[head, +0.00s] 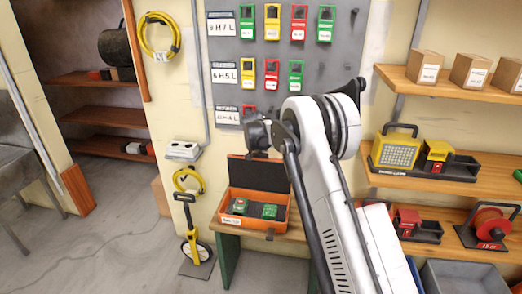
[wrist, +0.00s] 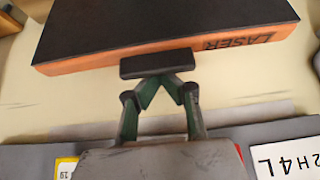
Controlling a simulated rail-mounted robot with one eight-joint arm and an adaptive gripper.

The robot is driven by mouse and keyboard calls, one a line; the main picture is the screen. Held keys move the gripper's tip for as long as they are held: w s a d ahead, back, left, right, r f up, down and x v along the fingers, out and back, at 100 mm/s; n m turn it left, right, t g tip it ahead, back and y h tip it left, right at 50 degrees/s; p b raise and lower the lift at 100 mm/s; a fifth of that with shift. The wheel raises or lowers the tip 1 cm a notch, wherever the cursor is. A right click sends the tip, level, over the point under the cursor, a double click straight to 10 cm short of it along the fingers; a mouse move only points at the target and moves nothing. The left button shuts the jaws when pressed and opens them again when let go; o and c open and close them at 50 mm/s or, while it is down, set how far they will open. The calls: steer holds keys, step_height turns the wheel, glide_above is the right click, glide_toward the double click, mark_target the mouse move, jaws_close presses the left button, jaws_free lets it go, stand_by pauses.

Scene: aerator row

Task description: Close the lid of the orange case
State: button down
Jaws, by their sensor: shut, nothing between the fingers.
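The orange case (head: 236,219) stands on a wooden bench with its lid (head: 258,173) raised and its dark inner face towards the head camera. Two green devices (head: 269,210) lie in the case. In the wrist view the lid (wrist: 165,22) fills the top, with a dark face and an orange edge marked LASER. My gripper (wrist: 158,65) is shut and empty, with its dark fingertips overlapping that orange edge. I cannot tell whether they touch it. In the head view my wrist is above the lid, and the fingers are not clear.
A grey pegboard (head: 275,60) with coloured tags and labels hangs behind the bench. Shelves (head: 455,180) with boxes and yellow and red equipment stand at right. A yellow measuring wheel (head: 195,245) stands left of the bench.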

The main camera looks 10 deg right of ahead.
steer(key=shift+s+a+f+b, duration=0.1)
steer(key=shift+s+a+b, duration=0.2)
steer(key=shift+s, duration=0.55)
steer(key=shift+s+a+f+b, duration=0.15)
steer(key=shift+s+a, duration=0.25)
steer(key=shift+s, duration=0.5)
steer(key=shift+s+a+f+b, duration=0.1)
steer(key=shift+s+a+b, duration=0.2)
steer(key=shift+s, duration=0.55)
steer(key=p, duration=0.3)
glide_toward(259, 161)
steer(key=v, duration=0.2)
steer(key=shift+s+a+r, duration=0.15)
steer(key=shift+s, duration=0.1)
